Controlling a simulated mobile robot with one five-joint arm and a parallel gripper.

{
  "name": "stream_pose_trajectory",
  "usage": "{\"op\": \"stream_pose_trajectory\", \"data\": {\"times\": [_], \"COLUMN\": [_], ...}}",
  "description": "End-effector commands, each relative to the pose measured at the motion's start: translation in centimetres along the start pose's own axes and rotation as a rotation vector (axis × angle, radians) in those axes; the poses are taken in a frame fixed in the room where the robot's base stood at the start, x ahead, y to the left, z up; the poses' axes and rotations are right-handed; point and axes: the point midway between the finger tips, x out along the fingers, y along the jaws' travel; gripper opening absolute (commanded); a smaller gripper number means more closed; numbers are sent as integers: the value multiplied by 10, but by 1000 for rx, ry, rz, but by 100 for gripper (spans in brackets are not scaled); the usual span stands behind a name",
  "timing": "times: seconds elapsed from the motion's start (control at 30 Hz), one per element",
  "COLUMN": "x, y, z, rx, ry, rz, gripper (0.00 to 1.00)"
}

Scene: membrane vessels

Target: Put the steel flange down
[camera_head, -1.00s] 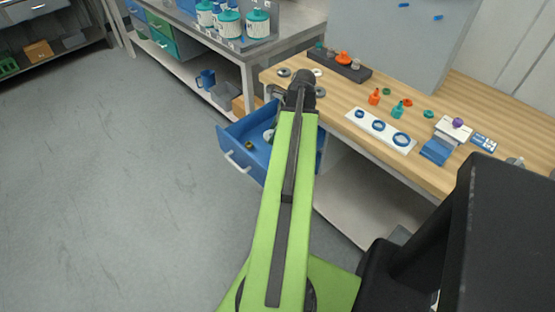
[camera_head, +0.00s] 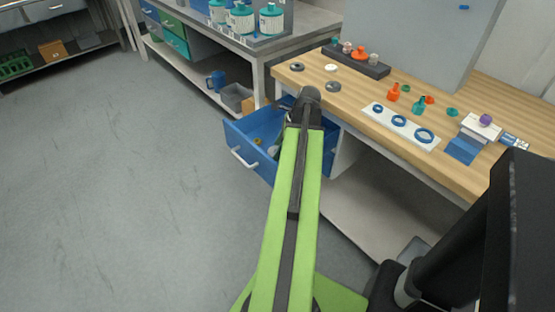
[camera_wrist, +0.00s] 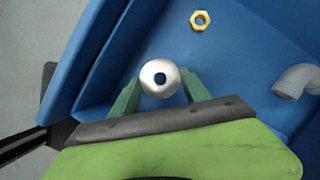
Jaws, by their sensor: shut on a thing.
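My gripper (camera_wrist: 160,86) has its two green fingers on either side of a shiny silver ring, the steel flange (camera_wrist: 160,78), in the wrist view. The flange has a round dark hole. Behind it is the blue interior of the open drawer (camera_wrist: 225,60); I cannot tell whether the flange touches the floor of it. In the head view my arm reaches over the drawer (camera_head: 241,140) and hides the fingers and the flange.
A brass nut (camera_wrist: 200,20) and a grey pipe elbow (camera_wrist: 297,80) lie in the drawer. The wooden bench (camera_head: 440,98) above holds grey rings (camera_head: 297,67), a white plate with blue rings (camera_head: 378,109) and small bottles. The floor at left is clear.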

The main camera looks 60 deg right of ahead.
Motion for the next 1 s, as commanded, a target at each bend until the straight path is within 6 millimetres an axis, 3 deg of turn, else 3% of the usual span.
{"op": "stream_pose_trajectory", "data": {"times": [0.03, 0.13, 0.53, 0.57, 0.7, 1.0], "x": [15, 30, 31, 29, 29, 28], "y": [0, 0, 0, 0, 0, 0], "z": [-6, -12, -14, -13, -13, -13], "rx": [0, 0, 1, 1, 1, 2], "ry": [0, 0, 0, 0, 0, 0], "rz": [0, 0, 0, 0, -1, -1], "gripper": [1, 1, 1, 58, 76, 76]}}
